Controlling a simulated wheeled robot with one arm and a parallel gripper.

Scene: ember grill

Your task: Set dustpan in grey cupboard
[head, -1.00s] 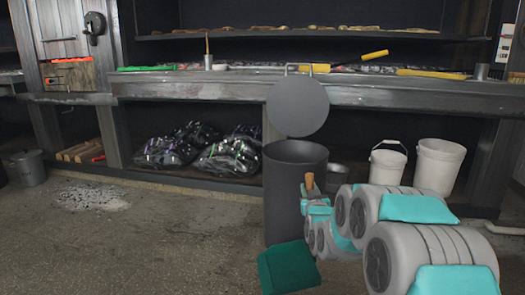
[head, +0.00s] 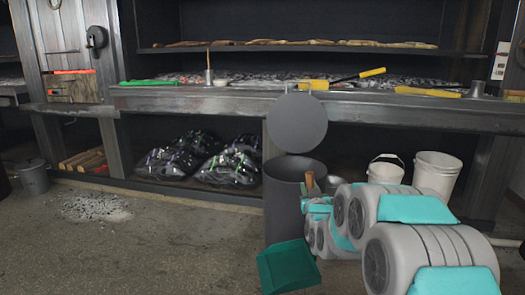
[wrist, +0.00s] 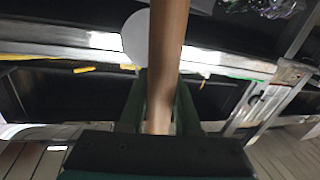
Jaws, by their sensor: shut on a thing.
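The dustpan has a green pan (head: 288,266) that hangs low in the head view, in front of the dark bin. A brown wooden handle (head: 309,181) rises at my gripper (head: 312,198), which is shut on it. In the wrist view the handle (wrist: 168,50) runs upright between the dark green fingers of my gripper (wrist: 160,112). The pan is out of sight there. A grey wooden cupboard (head: 62,30) with a dark latch stands at the far upper left. Its door looks shut, and I cannot tell if this is the named cupboard.
A dark bin (head: 285,190) with its round lid (head: 297,122) raised stands just beyond my gripper. Behind it runs a long grey counter (head: 200,100) with tools on it. Black bags (head: 200,160) and white buckets (head: 437,174) sit beneath. Floor at left is open, with an ash patch (head: 95,207).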

